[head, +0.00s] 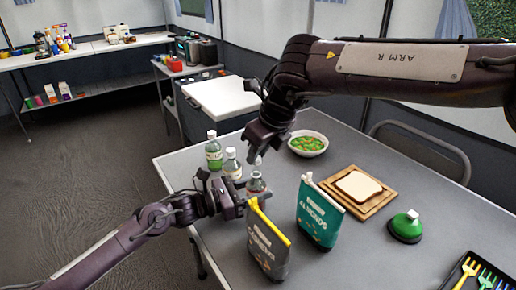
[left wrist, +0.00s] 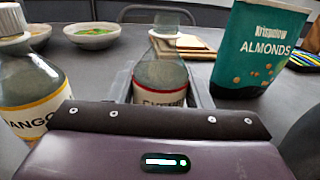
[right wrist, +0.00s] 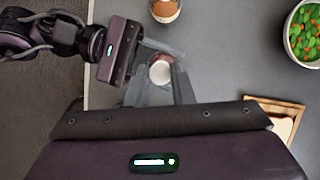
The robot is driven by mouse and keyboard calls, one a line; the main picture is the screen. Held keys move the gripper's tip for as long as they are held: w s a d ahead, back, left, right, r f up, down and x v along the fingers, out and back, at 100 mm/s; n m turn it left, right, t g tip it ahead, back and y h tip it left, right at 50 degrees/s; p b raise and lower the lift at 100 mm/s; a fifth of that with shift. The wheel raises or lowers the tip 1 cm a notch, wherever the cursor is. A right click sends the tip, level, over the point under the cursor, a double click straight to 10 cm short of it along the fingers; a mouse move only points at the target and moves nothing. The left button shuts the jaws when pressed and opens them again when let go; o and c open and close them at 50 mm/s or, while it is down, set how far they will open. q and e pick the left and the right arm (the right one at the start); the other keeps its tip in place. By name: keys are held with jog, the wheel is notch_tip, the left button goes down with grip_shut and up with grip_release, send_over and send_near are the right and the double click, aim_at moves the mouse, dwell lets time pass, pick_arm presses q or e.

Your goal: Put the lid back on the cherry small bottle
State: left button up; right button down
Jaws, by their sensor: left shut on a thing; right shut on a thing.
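The cherry small bottle (head: 257,184) stands upright on the grey table. My left gripper (head: 243,197) is shut around its body from the side; in the left wrist view the bottle (left wrist: 160,85) shows a partly hidden red-edged label. My right gripper (head: 261,156) points down above the bottle and is shut on the small white lid (right wrist: 160,73). In the right wrist view the lid lies between the fingertips, over the bottle's top. Whether the lid touches the neck is hard to tell.
A mango bottle (left wrist: 35,85) stands close beside my left gripper. Other capped bottles (head: 213,152) stand at the table's left edge.

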aim_at(256, 163)
dwell(0.5)
jog(key=shift+f, duration=0.85)
pick_arm(q)
grip_shut()
pick_arm(e)
jog(key=shift+f, duration=0.6)
jog(key=m, duration=0.1)
jog(key=m+h, duration=0.1)
jog(key=m, duration=0.1)
jog(key=shift+s+a+t, duration=0.15)
jog(key=shift+a+t, duration=0.05)
jog(key=shift+t, duration=0.2)
jog(key=m, duration=0.1)
jog(key=m+h, duration=0.1)
jog(key=m, duration=0.1)
jog(key=m+h, duration=0.1)
jog(key=m, duration=0.1)
jog(key=shift+a+f+t, duration=0.1)
jog(key=shift+a+t, duration=0.15)
jog(key=shift+t, duration=0.15)
jog(key=m+h, duration=0.2)
jog(key=m, duration=0.3)
jog(key=shift+a, duration=0.1)
pick_arm(q)
jog(key=shift+s, duration=0.1)
pick_arm(e)
jog(key=m+h, duration=0.1)
jog(key=m, duration=0.2)
jog(key=shift+g, duration=0.4)
